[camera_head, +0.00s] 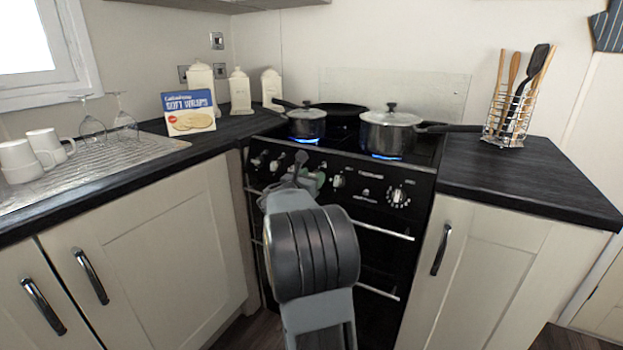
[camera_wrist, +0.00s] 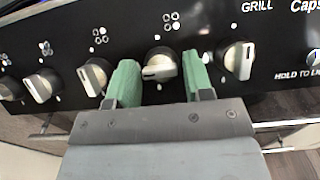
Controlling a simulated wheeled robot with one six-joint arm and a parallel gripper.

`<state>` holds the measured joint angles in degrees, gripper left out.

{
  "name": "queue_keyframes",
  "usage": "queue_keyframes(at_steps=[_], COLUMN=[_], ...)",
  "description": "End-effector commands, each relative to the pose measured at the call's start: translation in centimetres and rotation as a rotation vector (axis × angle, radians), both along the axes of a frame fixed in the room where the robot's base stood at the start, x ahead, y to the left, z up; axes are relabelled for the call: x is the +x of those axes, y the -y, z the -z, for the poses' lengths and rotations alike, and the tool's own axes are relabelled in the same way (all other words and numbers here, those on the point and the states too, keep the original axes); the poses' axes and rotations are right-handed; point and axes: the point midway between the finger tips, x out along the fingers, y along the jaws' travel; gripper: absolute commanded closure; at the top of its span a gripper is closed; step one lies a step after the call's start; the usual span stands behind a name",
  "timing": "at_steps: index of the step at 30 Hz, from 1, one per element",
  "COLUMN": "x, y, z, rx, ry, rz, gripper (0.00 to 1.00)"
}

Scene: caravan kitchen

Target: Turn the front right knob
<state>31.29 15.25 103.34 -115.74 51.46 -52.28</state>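The stove's control panel has a row of pale knobs. In the wrist view, one knob (camera_wrist: 160,67) sits between my fingers under a burner symbol of small dots, its grip lying nearly level. My gripper (camera_wrist: 160,82) is open, with one green fingertip on each side of this knob and a gap visible on both sides. In the head view, my gripper (camera_head: 311,180) is at the panel, and my arm and gripper hide the knob between the fingers.
The GRILL knob (camera_wrist: 237,60) is close to the right of my right finger, and another burner knob (camera_wrist: 95,76) is just left of my left finger. A small pot (camera_head: 308,125) and a larger pot (camera_head: 390,135) stand over blue flames. Oven handles (camera_head: 383,230) are below.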

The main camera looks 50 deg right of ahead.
Motion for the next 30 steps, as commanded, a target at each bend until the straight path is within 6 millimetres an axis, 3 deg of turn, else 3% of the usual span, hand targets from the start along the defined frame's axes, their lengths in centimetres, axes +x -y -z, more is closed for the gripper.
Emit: queue_keyframes(at_steps=[11,20,30], x=[0.00,0.06,0.25], y=[-0.02,-0.02,-0.06], z=[0.01,0.10,0.13], rx=[0.000,0.011,0.068], ry=[0.000,0.046,0.276], rz=[0.000,0.022,0.131], gripper=[0.89,0.89,0.89])
